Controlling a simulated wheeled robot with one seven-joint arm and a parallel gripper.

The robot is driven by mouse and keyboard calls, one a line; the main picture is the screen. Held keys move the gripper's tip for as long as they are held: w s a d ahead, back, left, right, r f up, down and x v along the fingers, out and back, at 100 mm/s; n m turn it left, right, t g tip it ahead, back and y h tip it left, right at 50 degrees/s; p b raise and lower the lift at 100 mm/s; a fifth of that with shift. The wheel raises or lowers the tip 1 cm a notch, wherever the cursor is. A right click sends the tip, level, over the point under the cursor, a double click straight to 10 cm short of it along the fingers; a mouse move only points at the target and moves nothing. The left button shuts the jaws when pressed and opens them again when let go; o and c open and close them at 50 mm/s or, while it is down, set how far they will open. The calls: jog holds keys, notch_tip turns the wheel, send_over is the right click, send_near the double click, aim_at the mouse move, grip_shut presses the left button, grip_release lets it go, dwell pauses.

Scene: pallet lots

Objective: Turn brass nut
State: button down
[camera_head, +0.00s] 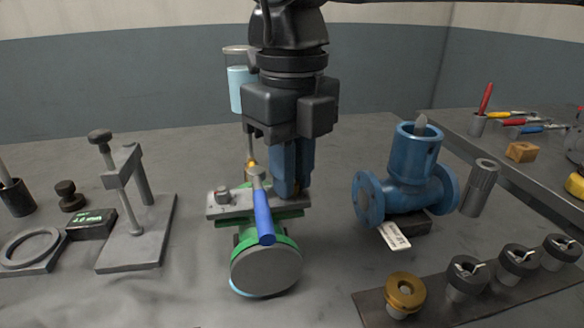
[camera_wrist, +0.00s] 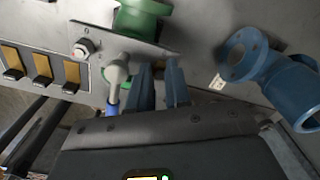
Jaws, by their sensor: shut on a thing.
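A small brass nut (camera_head: 250,163) sits at the foot of a thin upright stem, just behind a grey fitting (camera_head: 258,176) with a blue handle (camera_head: 263,216). A larger brass ring-shaped piece (camera_head: 404,293) stands on the dark strip at the front right. My gripper (camera_head: 291,188) points down just right of the grey fitting, at the right end of a grey plate (camera_head: 232,208) over a green flanged body (camera_head: 265,265). Its fingers also show in the wrist view (camera_wrist: 160,85), beside the blue handle (camera_wrist: 112,108). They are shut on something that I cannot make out.
A blue flanged valve body (camera_head: 408,185) stands to the right with a white tag (camera_head: 394,236). A grey stand (camera_head: 135,200) and a dark display box (camera_head: 91,224) are at left. A beaker (camera_head: 238,80) is behind my gripper. Several clamp pieces line the front right.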

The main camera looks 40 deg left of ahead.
dwell(0.3)
jog(key=c, duration=1.1)
grip_release()
jog(key=shift+o, duration=0.2)
jog(key=shift+s, duration=0.1)
jog(key=shift+r, duration=0.15)
notch_tip(320, 180, up, 8)
jog(key=p, duration=0.5)
jog(key=shift+w, duration=0.2)
